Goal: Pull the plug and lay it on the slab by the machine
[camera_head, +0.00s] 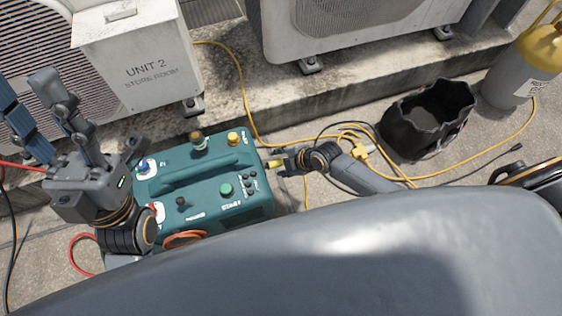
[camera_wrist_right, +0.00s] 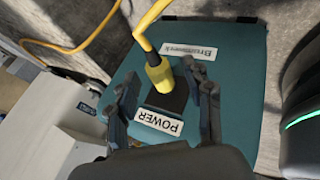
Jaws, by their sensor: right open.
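The teal machine (camera_head: 258,212) stands on the ground, with knobs and buttons on top. The yellow plug (camera_wrist_right: 158,74) sits at the dark socket above the POWER label (camera_wrist_right: 158,122), its yellow cable bending away. It also shows at the machine's right side in the head view (camera_head: 275,162). My right gripper (camera_wrist_right: 166,92) is open, with one finger on each side of the plug and gaps to it. My left gripper (camera_head: 24,84) is raised at the machine's left, fingers apart and empty. The raised concrete slab (camera_head: 335,118) runs behind the machine, under the condensers.
A black bucket (camera_head: 428,150) and a grey-and-yellow gas cylinder (camera_head: 510,75) stand at the right. The yellow cable (camera_head: 250,118) crosses the slab and ground, with dark cables near my right arm. A UNIT 2 box (camera_head: 140,60) stands behind the machine. The slab's front strip looks mostly clear.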

